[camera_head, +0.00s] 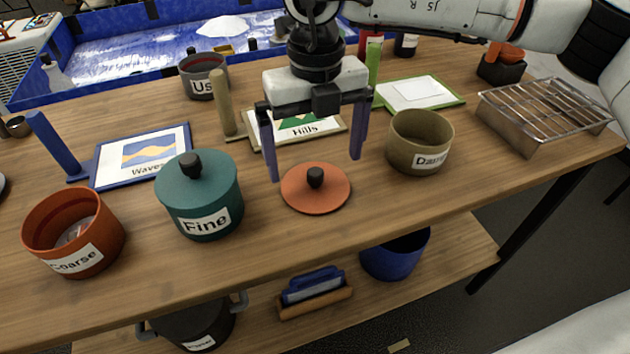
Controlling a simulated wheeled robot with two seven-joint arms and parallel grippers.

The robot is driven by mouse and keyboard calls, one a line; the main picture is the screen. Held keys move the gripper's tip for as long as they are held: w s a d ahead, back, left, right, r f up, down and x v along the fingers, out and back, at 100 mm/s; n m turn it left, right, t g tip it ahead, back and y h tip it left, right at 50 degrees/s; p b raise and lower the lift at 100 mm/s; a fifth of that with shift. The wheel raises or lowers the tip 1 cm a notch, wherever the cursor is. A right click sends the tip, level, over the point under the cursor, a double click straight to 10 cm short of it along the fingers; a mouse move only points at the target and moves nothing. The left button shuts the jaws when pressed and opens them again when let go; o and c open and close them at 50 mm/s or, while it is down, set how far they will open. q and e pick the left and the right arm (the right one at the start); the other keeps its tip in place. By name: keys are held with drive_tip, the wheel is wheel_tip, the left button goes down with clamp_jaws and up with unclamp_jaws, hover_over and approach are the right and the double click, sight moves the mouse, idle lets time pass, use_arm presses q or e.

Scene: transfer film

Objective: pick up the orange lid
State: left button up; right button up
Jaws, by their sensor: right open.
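I cannot tell the exact height of the fingertips over the lid. My left gripper is not in view.
A teal lidded pot labelled Fine (202,205) stands just left of the lid. An olive pot (420,143) stands to the right. An orange pot labelled Coarse (73,232) is at far left. The Hills picture board (338,137) lies behind. A wire rack (545,110) is far right.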

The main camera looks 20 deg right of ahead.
sight(315, 172)
drive_tip(key=f, duration=0.3)
drive_tip(key=f+p, duration=0.1)
drive_tip(key=f, duration=0.1)
drive_tip(key=shift+w, duration=0.25)
drive_tip(key=c, duration=0.7)
drive_tip(key=shift+r, duration=0.1)
